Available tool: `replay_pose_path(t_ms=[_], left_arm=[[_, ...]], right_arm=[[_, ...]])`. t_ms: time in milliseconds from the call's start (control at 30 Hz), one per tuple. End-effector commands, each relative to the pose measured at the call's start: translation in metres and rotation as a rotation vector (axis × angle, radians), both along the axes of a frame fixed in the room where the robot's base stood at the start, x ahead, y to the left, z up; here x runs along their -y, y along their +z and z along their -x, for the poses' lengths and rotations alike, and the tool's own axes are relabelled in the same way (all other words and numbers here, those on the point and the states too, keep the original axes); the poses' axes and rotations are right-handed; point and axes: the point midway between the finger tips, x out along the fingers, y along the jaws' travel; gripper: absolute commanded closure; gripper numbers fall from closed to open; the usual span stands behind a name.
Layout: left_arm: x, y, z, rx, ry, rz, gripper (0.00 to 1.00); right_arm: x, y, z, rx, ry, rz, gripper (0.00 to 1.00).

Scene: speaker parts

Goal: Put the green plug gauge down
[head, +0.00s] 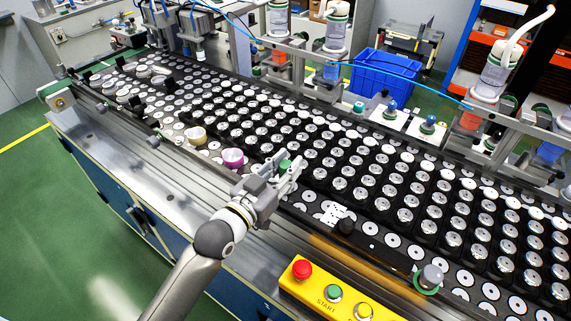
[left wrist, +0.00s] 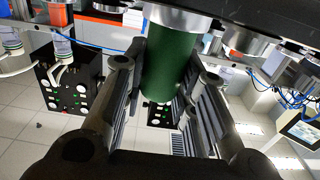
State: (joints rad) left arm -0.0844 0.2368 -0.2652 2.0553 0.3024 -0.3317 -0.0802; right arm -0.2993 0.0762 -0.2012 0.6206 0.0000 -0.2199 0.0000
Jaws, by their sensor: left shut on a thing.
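The green plug gauge (head: 285,165) is between the fingers of my left gripper (head: 286,172) in the head view, with only a small green part showing. In the left wrist view it is a dark green cylinder (left wrist: 172,62) between the two fingers (left wrist: 168,95) of the left gripper. The left gripper is shut on it, over the front edge of the conveyor of speaker parts. The fingers hide most of the gauge in the head view, and I cannot tell whether its end touches the surface below. My right gripper is not in view.
A magenta ring part (head: 233,158) and a cream one (head: 196,135) stand left of my gripper. Rows of speaker parts (head: 340,184) fill the conveyor behind. A white piece (head: 333,214), a grey knob with green base (head: 430,278) and a yellow button box (head: 330,292) are to the right.

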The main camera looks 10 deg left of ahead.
Motion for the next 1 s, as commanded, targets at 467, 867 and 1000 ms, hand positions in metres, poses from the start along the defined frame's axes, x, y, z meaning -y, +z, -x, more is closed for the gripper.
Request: replay_pose_path(t_ms=[467,867,1000], left_arm=[[-0.0001,-0.0048,0.0003,0.0,0.0,-0.001,0.64],[-0.0001,-0.0036,0.0003,0.0,0.0,-0.001,0.52],[-0.0032,-0.0036,0.0071,-0.001,0.001,-0.001,0.52]], right_arm=[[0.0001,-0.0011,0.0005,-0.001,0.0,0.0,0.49],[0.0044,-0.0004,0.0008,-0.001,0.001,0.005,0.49],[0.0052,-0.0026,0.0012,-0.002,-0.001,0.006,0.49]])
